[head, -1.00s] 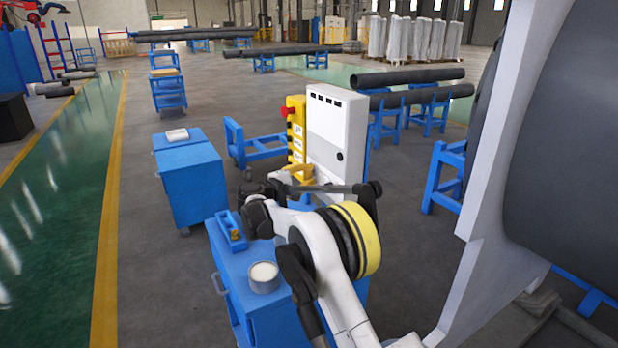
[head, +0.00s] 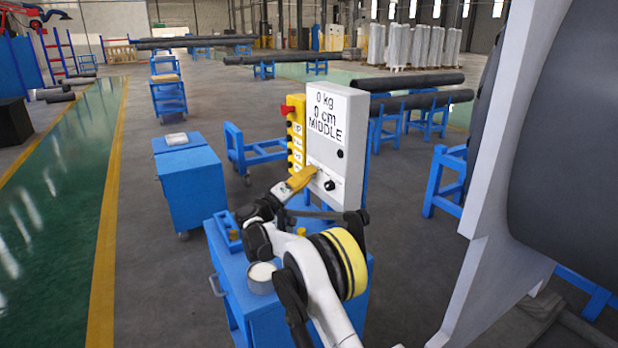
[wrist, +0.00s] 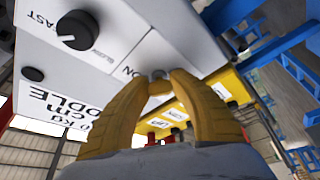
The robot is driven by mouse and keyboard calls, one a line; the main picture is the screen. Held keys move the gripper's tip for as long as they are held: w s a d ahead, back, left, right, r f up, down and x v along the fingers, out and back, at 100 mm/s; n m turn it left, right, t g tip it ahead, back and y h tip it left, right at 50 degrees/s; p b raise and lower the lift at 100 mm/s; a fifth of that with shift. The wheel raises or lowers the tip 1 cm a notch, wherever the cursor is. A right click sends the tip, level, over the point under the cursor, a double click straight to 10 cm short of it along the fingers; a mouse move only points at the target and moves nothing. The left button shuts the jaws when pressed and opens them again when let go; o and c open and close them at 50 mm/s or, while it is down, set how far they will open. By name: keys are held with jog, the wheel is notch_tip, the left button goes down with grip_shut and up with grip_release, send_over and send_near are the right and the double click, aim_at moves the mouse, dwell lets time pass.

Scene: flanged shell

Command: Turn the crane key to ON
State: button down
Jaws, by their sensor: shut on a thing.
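The crane control box (head: 326,115) is white and faces me in the head view, its front reading "0 kg 0 cm MIDDLE". My gripper (head: 311,172) has yellow fingers and reaches the box's lower left front. In the wrist view my gripper (wrist: 160,86) is shut on the small grey crane key (wrist: 158,74), with the fingertips on either side of it. The fingers hide most of the key. The label "ON" shows just beside it. A black speed knob (wrist: 78,30), between "SLOW" and "FAST", is apart from the fingers.
A yellow pendant (head: 296,142) with a red button (head: 287,110) hangs at the box's left side. A blue cart (head: 258,285) with a white pot (head: 263,277) stands below my arm. A large dark cylinder (head: 575,140) is at the right. Open floor lies left.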

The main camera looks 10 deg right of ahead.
jog(key=shift+w+r+m+h, duration=0.15)
jog(key=shift+m+h, duration=0.25)
jog(key=shift+m, duration=0.6)
jog(key=c, duration=1.1)
grip_release()
jog(key=shift+g, duration=0.3)
jog(key=shift+s+a+f, duration=0.25)
jog(key=shift+s+a, duration=0.05)
jog(key=shift+a, duration=0.15)
jog(key=v, duration=1.1)
